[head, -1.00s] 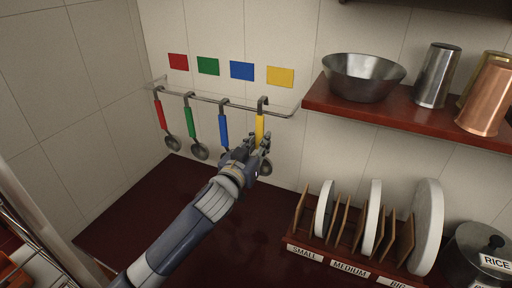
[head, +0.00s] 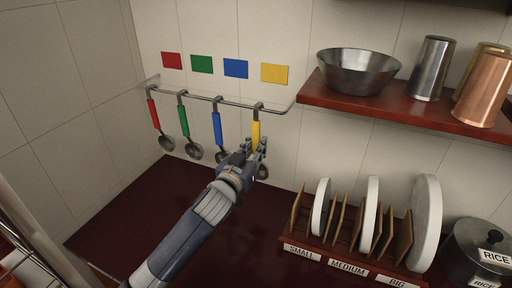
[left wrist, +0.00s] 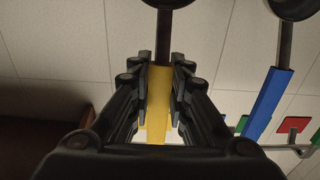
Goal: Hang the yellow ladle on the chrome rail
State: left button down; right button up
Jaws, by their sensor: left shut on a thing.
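The yellow ladle (head: 256,132) is upright at the right part of the chrome rail (head: 275,110), bowl down. Its hook is at the rail's height and overlaps it in the head view; I cannot tell for sure whether it bears on the rail. My left gripper (head: 254,148) is shut on the lower part of the yellow handle. In the left wrist view the yellow handle (left wrist: 158,80) is between the fingers of the left gripper (left wrist: 160,95). The bowl is partly hidden behind the gripper in the head view. My right gripper is not in view.
Red (head: 153,114), green (head: 183,121) and blue (head: 217,128) ladles hang left of it. A yellow square (head: 274,73) is on the wall above. A shelf (head: 400,112) with a metal bowl (head: 357,70) and a plate rack (head: 330,256) are to the right. The counter's left is clear.

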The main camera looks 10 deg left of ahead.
pick_arm(q)
jog(key=c, duration=1.4)
grip_release()
jog(key=shift+c, duration=0.2)
jog(key=shift+s, duration=0.1)
